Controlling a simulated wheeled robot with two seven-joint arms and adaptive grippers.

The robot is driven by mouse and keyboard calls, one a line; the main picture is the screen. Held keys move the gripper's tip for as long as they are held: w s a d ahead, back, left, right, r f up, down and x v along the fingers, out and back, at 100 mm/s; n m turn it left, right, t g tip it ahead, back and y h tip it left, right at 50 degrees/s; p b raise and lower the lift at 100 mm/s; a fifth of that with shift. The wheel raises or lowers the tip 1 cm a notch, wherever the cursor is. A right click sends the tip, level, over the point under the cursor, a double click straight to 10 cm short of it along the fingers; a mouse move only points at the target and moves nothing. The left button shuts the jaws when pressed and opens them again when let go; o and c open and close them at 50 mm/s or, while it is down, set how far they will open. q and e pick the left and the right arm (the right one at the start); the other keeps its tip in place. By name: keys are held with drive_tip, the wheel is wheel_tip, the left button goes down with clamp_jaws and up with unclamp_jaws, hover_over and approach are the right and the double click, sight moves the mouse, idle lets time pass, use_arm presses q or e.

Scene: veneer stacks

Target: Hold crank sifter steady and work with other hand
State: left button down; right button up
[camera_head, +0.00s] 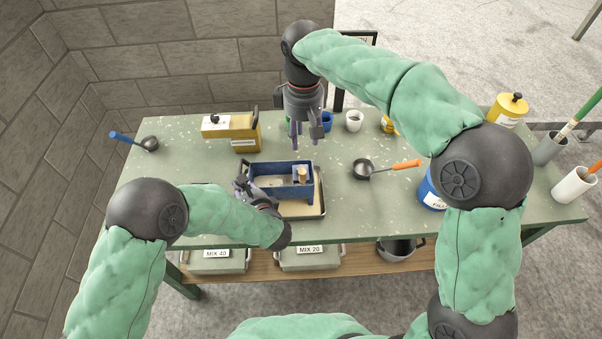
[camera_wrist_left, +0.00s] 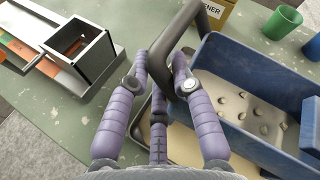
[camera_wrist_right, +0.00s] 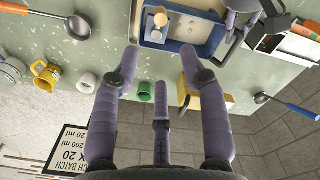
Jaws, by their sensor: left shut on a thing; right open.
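The crank sifter is a blue open box (camera_head: 270,190) above a tan-floored tray (camera_head: 321,205) on the green table. A tan knob (camera_head: 302,173) shows at its right end. In the left wrist view the sifter (camera_wrist_left: 225,75) holds several pale lumps. My left gripper (camera_head: 242,187) is shut on the sifter's dark handle (camera_wrist_left: 187,45) at its left end. My right gripper (camera_head: 306,142) is open and empty, pointing down behind the sifter, apart from it. In the right wrist view the sifter (camera_wrist_right: 192,18) is at the top, beyond the open fingers (camera_wrist_right: 160,72).
A yellow box (camera_head: 243,132) stands behind left, a blue-handled ladle (camera_head: 148,143) farther left. An orange-handled ladle (camera_head: 363,171) lies right of the tray. A white cup (camera_head: 353,121) and blue cup (camera_head: 327,121) stand behind. A blue can (camera_head: 430,192) is at right, near my right arm.

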wheel_tip(320, 180, up, 6)
drive_tip(key=shift+r, duration=0.2)
idle(0.4)
use_arm(q)
drive_tip(key=c, duration=1)
unclamp_jaws()
drive_tip(key=p+v, duration=0.2)
drive_tip(key=v, duration=1.7)
drive_tip(key=shift+p, duration=0.35)
use_arm(e)
wheel_tip(320, 180, up, 3)
drive_tip(key=shift+f, duration=0.2)
use_arm(q)
drive_tip(key=shift+d, duration=0.1)
